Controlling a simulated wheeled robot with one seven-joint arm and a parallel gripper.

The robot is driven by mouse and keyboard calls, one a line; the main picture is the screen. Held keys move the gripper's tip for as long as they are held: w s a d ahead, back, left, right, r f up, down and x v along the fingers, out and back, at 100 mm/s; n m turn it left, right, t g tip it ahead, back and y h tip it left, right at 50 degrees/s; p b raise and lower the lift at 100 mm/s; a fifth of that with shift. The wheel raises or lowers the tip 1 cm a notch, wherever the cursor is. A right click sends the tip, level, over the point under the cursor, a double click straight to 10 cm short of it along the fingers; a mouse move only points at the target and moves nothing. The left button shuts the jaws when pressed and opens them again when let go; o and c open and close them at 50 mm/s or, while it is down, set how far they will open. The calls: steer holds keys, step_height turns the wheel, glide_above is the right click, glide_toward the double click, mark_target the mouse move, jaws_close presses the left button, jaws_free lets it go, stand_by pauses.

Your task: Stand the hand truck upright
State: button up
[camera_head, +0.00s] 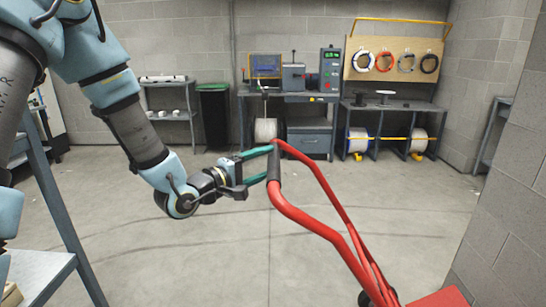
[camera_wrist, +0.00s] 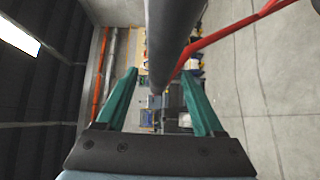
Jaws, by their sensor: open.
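The red hand truck (camera_head: 318,226) leans at a tilt, its frame running from the handle down to the lower right. A black wheel (camera_head: 364,299) and part of a red plate (camera_head: 441,298) show at the bottom edge. Its dark grip (camera_head: 274,164) is at the top end. My gripper (camera_head: 268,163) is open, its teal fingers reaching to the grip from the left. In the wrist view the grip (camera_wrist: 168,40) passes between the line of the two fingers (camera_wrist: 160,74), with gaps on both sides. Contact cannot be told. The truck's lower end is partly cut off.
A block wall (camera_head: 510,220) stands close on the right. A grey metal stand (camera_head: 45,270) is at lower left. The concrete floor between is clear.

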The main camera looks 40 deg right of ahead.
steer(key=shift+w+d+f, duration=0.1)
steer(key=shift+w+d, duration=0.05)
steer(key=shift+d, duration=1.55)
jaws_close()
